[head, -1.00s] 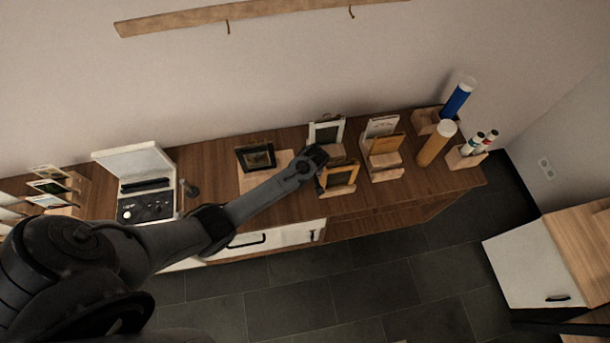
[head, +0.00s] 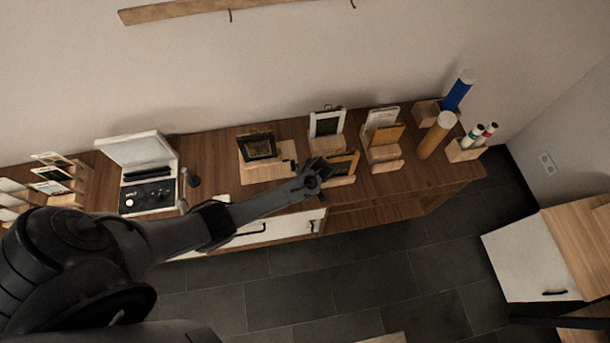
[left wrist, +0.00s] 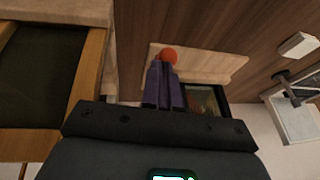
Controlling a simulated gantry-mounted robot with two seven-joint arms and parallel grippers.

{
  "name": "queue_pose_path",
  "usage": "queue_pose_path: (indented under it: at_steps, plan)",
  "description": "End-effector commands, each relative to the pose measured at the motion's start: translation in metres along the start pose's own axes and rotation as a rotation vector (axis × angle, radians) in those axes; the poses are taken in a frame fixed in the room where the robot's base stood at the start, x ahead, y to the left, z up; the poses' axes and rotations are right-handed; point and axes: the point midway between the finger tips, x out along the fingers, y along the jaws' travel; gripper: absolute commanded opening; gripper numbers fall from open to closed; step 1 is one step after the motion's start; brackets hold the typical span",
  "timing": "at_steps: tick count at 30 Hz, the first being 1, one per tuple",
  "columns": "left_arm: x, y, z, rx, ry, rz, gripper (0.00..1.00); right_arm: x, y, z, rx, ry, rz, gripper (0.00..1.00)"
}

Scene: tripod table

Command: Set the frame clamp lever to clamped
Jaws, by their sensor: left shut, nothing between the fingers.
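A black-framed picture (head: 258,146) stands on a light wooden base (head: 268,173) on the sideboard. In the left wrist view the black frame (left wrist: 207,99) is partly hidden by my gripper, with the wooden base (left wrist: 215,62) beside it. A round orange-red knob (left wrist: 169,54), which looks like the clamp lever's end, shows right at my fingertips. I cannot tell whether they touch, and the lever's arm is hidden. My left gripper (head: 316,166) is shut and empty; its purple fingers also show in the wrist view (left wrist: 165,68). My right gripper is out of view.
A yellow-framed picture (head: 345,164) stands close behind my gripper, a white-framed one (head: 327,122) further back. Right of these are a card holder (head: 384,155) and tubes (head: 437,135). An open white case (head: 145,150) stands left.

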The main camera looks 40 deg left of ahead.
Motion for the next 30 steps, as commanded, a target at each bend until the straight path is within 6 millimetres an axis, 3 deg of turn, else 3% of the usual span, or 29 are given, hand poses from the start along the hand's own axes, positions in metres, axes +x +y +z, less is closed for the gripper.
queue_pose_path:
  at_steps: [11, 15, 30]
  plan:
    - [-0.015, 0.003, -0.012, -0.004, 0.000, 0.001, 0.00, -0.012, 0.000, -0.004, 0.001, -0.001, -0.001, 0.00]
    - [-0.031, 0.005, -0.026, -0.007, 0.000, -0.001, 0.00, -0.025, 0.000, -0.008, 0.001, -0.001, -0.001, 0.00]
    - [-0.110, 0.006, -0.018, -0.004, 0.001, 0.000, 0.00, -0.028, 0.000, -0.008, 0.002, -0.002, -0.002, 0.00]
